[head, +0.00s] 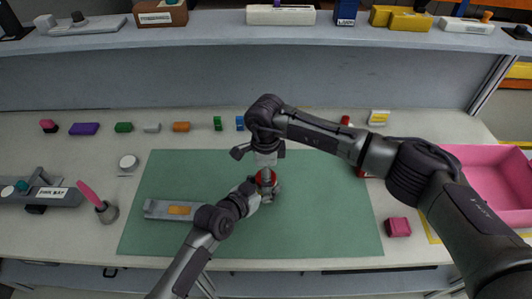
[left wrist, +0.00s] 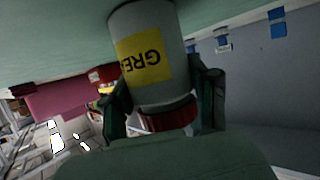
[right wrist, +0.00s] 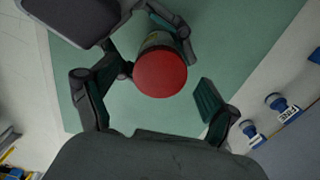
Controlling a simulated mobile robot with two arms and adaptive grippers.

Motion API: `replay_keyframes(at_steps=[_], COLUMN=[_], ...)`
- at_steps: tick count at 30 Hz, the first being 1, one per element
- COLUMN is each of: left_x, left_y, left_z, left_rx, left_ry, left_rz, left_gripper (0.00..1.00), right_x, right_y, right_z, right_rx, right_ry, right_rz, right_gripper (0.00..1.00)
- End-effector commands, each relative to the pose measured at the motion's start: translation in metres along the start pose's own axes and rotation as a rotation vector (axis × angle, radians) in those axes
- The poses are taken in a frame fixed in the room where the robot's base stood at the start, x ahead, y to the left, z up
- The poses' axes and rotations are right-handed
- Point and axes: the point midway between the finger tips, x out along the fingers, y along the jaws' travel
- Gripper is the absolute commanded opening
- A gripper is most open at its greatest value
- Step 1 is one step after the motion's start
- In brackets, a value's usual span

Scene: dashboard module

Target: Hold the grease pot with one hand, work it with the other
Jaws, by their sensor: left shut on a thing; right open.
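The grease pot is a grey-white cylinder with a red lid. Its red lid (head: 266,177) shows near the middle of the green mat (head: 330,215) in the head view. In the left wrist view the pot body (left wrist: 120,25) carries a yellow label with "GRE" readable. My left gripper (head: 256,191) is shut on the pot, with a finger on each side of it. My right gripper (head: 267,163) is over the pot from above, open. In the right wrist view the red lid (right wrist: 160,74) lies between its spread fingers, without clear contact. My right gripper partly hides the pot in the head view.
A grey tray-like part (head: 160,209) with an orange piece lies on the mat's left. A pink bin (head: 490,180) and a dark pink block (head: 398,227) are at right. Small coloured blocks line the back. The mat's front right is clear.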

Motion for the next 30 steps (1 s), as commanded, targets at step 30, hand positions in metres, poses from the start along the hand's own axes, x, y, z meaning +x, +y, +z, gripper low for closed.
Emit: replay_keyframes(at_steps=[30], left_x=[0.0], left_y=[0.0], left_z=[0.0], left_rx=[0.0], left_ry=[0.0], left_rz=[0.0], left_gripper=[0.0], right_x=[-0.075], right_y=[0.0], right_z=[-0.001], right_rx=[-0.784], right_ry=[0.0], right_rz=[-0.002], right_gripper=[0.87])
